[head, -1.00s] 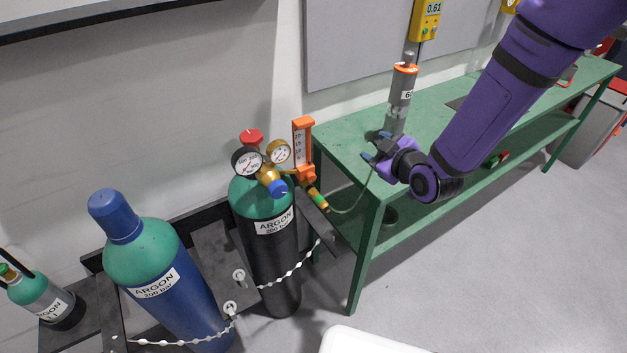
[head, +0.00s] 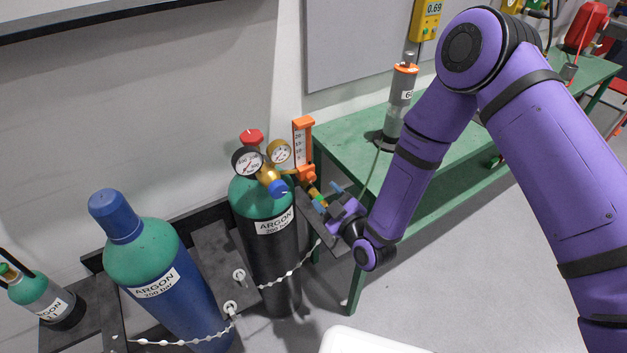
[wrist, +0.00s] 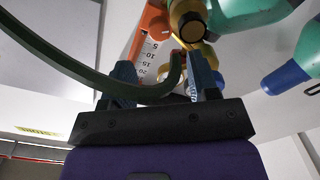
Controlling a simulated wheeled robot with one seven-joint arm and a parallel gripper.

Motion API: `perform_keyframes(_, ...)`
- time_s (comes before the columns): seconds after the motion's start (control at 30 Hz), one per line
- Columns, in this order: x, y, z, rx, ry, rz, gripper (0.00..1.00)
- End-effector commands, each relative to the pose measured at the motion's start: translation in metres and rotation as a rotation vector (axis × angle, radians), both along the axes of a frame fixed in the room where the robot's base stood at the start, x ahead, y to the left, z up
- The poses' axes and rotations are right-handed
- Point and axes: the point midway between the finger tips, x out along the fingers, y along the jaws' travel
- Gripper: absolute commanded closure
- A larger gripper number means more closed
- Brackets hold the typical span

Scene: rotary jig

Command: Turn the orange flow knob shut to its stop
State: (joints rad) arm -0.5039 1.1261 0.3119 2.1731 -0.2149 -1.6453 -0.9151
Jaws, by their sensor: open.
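The orange flow knob (head: 305,174) is at the foot of the orange-framed flowmeter (head: 303,140), on the regulator of the black-bodied argon cylinder (head: 272,250). My gripper (head: 328,197) is open, a little right of and below the knob, near the brass and green hose fitting (head: 319,200). In the wrist view its two blue fingers (wrist: 161,75) stand apart, with the green hose (wrist: 100,84) crossing in front of them. I cannot tell there where the knob ends and the body begins.
Two round gauges (head: 248,160) and a blue regulator knob (head: 278,188) sit left of the flowmeter. A blue argon cylinder (head: 165,280) stands left, with chains across the front. A green bench (head: 350,150) is behind my arm. The yellow meter (head: 426,18) reads 0.69.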

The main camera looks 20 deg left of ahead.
Motion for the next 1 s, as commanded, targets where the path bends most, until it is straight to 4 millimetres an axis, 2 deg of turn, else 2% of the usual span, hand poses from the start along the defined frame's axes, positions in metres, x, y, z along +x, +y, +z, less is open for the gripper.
perform_keyframes(0.2, 0.026, 0.029, 0.000, 0.001, -0.001, -0.002, 0.45)
perform_keyframes(0.4, 0.041, 0.047, 0.000, 0.000, 0.000, -0.001, 0.45)
perform_keyframes(0.83, 0.046, 0.053, 0.000, -0.001, 0.001, -0.001, 0.45)
perform_keyframes(1.0, 0.046, 0.053, 0.000, -0.001, 0.001, -0.001, 0.84)
